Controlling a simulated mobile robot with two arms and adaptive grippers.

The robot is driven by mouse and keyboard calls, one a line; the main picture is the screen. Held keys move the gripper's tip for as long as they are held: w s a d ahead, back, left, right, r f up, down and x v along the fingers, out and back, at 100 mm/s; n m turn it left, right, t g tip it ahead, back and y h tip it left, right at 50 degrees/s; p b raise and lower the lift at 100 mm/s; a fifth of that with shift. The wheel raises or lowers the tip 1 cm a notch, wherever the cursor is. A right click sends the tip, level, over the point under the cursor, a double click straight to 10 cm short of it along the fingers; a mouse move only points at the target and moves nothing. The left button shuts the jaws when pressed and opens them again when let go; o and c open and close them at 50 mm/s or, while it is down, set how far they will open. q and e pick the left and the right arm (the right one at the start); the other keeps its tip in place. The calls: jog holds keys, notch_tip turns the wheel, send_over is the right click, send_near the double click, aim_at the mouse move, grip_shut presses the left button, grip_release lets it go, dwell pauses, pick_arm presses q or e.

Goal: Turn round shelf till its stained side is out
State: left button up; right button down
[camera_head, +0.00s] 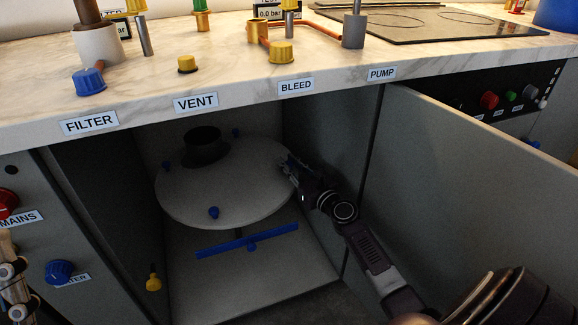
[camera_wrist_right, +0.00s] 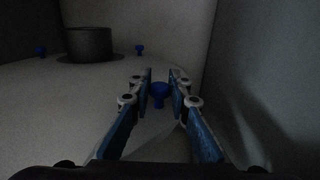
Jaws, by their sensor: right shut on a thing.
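The round shelf (camera_head: 225,185) is a pale disc inside the open cupboard under the counter. A dark cylindrical pot (camera_head: 205,146) stands toward its back, and several small blue knobs stand near its rim. I see no clear stain on the visible side. My right gripper (camera_head: 292,172) is at the shelf's right edge. In the right wrist view its fingers are closed in around a blue knob (camera_wrist_right: 159,92), with the shelf surface (camera_wrist_right: 60,110) beneath. Part of my left gripper (camera_head: 10,272) appears at the left edge, too cut off to read.
A blue bar (camera_head: 247,241) lies below the shelf, over the cupboard floor. The open door (camera_head: 480,170) flanks my right arm. A yellow valve (camera_head: 153,281) sits by the left wall. The marble counter (camera_head: 240,85) overhangs the opening, with labelled knobs and a hob (camera_head: 425,22) on top.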

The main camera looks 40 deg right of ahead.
jog(key=shift+a, duration=0.1)
jog(key=c, duration=1.8)
grip_release()
jog(key=shift+o, duration=0.2)
jog(key=s, duration=1.2)
jog(key=shift+a, duration=0.25)
